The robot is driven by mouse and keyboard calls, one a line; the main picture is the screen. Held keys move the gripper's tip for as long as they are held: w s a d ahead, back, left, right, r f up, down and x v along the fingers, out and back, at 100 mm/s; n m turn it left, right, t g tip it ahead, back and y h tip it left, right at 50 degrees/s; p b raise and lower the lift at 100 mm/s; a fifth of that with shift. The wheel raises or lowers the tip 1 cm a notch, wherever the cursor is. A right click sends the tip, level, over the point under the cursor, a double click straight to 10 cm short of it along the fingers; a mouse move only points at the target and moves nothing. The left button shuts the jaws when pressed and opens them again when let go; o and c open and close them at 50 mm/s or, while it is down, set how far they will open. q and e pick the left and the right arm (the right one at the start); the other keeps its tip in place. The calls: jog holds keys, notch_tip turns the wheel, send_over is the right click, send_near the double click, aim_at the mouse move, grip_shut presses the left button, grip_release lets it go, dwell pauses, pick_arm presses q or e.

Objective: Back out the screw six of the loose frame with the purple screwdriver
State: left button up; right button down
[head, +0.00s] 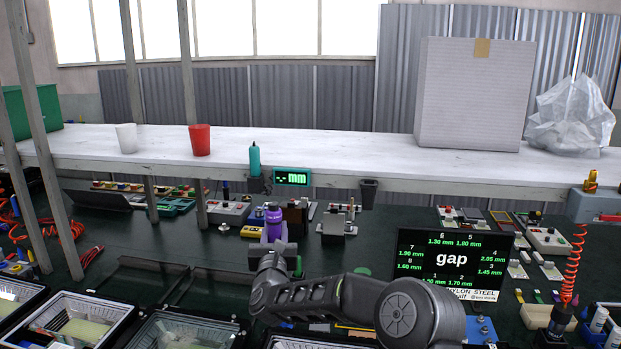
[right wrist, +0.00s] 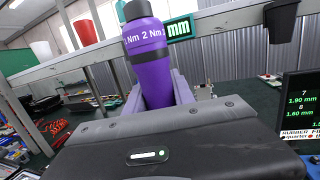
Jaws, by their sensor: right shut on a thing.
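My right gripper (head: 273,238) is shut on the purple screwdriver (head: 273,216) and holds it upright above the dark bench. In the right wrist view the screwdriver (right wrist: 148,62) stands between the two purple-grey fingers, with a black band near its top and torque marks in Nm. Its tip is hidden behind the gripper. Black-framed floodlight housings (head: 118,288) stand at the lower left, cut off by the picture edge. Which one has the loose frame, and its screw six, I cannot tell. My left gripper is not in view.
A gap display (head: 452,262) beside my right arm lists numbered gaps, with 1.30 mm at six. A white shelf (head: 340,150) crosses behind, carrying a red cup (head: 200,140), a white cup (head: 126,138) and a large box (head: 472,95). Small fixtures (head: 338,222) stand behind the gripper.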

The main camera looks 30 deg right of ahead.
jog(key=s+a+f+n+t+y+b, duration=0.1)
jog(key=s+a+f+n+y, duration=0.2)
jog(key=a+f, duration=0.55)
jog(key=s+a+f+n+t+y, duration=0.1)
jog(key=s+a+f+n+y, duration=0.15)
jog(key=a+f+y, duration=0.4)
jog(key=s+f+b, duration=0.2)
jog(key=s+f, duration=0.2)
jog(key=s, duration=0.6)
jog(key=shift+s+a+f, duration=0.2)
jog(key=shift+s+a, duration=0.05)
jog(key=shift+a, duration=0.05)
